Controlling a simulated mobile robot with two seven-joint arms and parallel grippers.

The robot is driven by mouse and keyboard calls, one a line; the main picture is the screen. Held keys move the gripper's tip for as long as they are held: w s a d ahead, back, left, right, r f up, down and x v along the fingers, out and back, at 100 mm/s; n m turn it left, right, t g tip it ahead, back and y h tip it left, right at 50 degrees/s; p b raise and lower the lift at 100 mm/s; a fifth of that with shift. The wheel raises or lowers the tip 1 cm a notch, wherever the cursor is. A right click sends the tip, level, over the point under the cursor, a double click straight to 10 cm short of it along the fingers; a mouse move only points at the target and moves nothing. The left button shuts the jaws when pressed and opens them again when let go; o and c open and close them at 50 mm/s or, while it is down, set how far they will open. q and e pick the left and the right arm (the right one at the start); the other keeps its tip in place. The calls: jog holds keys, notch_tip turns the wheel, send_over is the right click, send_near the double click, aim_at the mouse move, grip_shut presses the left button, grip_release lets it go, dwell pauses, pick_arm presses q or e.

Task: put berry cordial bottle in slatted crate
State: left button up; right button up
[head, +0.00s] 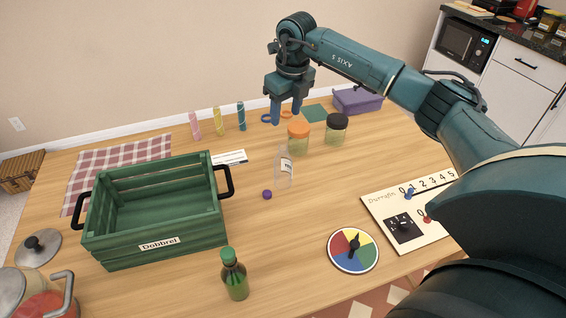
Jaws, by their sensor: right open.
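The green slatted crate (200,231), labelled "Dobbrel", stands on the table at the left and looks empty. A small dark green bottle (234,277) with a green cap stands upright in front of it. A clear bottle (285,172) with a white label stands to the right of the crate. I cannot read either as berry cordial. My right gripper (286,112) is open and empty, pointing down above the back of the table, behind the clear bottle. My left gripper is out of view.
Jars with orange (298,132) and black (336,122) lids stand near my right gripper. A small purple piece (267,194) lies by the clear bottle. A colour spinner (353,250) and a number board (385,215) lie at the right. Glass jars crowd the front left corner.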

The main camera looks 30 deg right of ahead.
send_over(283, 143)
jog(key=s, duration=0.1)
jog(key=f, duration=0.6)
jog(key=shift+a+p, duration=0.25)
jog(key=shift+p, duration=0.15)
jog(key=shift+w+d+f+p, duration=0.1)
jog(key=shift+w+f+p, duration=0.1)
jog(key=shift+f, duration=0.8)
jog(key=shift+w+d+f+p, duration=0.1)
jog(key=shift+f+p, duration=0.15)
jog(key=shift+f, duration=0.8)
jog(key=shift+w+f+p, duration=0.15)
jog(key=shift+f+p, duration=0.05)
jog(key=shift+f, duration=0.8)
grip_shut()
